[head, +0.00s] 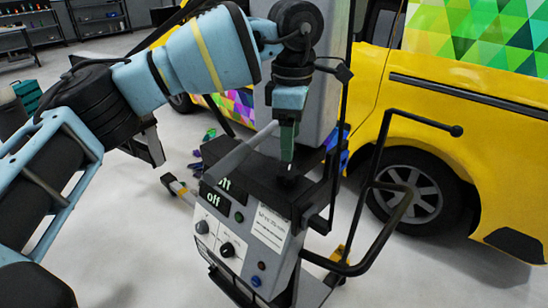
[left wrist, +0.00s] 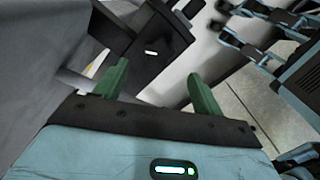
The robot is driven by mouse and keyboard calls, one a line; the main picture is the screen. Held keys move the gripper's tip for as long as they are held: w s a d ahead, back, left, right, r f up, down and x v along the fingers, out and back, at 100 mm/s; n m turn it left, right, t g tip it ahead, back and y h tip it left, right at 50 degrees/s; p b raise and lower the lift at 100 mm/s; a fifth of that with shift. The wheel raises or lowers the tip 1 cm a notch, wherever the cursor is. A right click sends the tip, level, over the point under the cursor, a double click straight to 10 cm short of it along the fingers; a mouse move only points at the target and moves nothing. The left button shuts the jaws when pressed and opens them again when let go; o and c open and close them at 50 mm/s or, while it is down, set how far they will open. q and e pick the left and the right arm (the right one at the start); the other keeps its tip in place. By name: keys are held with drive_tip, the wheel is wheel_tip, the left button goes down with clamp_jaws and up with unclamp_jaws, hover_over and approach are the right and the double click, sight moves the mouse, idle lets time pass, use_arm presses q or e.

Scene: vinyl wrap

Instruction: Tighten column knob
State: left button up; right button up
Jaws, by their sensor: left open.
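My left gripper (head: 288,152) points down over the black top of the control unit (head: 245,245), in front of the grey column (head: 315,85). In the left wrist view its two green fingers (left wrist: 156,84) are spread apart with nothing seen between them. Beyond the fingertips lies a black surface (left wrist: 165,35) with a small white mark. I cannot make out the column knob for certain; the gripper and wrist may hide it. My right gripper is not seen.
Black bent tubing (head: 385,215) rises close at the right of the unit. A yellow van (head: 440,110) with colourful triangle graphics stands behind. The grey floor (head: 140,235) left of the unit is mostly open. Shelves (head: 100,15) stand at the back left.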

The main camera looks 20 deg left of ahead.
sight(289, 172)
use_arm(q)
drive_tip(key=shift+w+a+r, duration=0.1)
drive_tip(key=shift+a+r, duration=0.1)
drive_tip(key=shift+a, duration=0.05)
drive_tip(key=shift+d+f, duration=0.1)
drive_tip(key=shift+d, duration=0.1)
drive_tip(key=shift+f, duration=0.35)
wheel_tip(289, 172, down, 6)
drive_tip(key=shift+r, duration=0.15)
drive_tip(key=shift+f, duration=0.55)
drive_tip(key=c, duration=1)
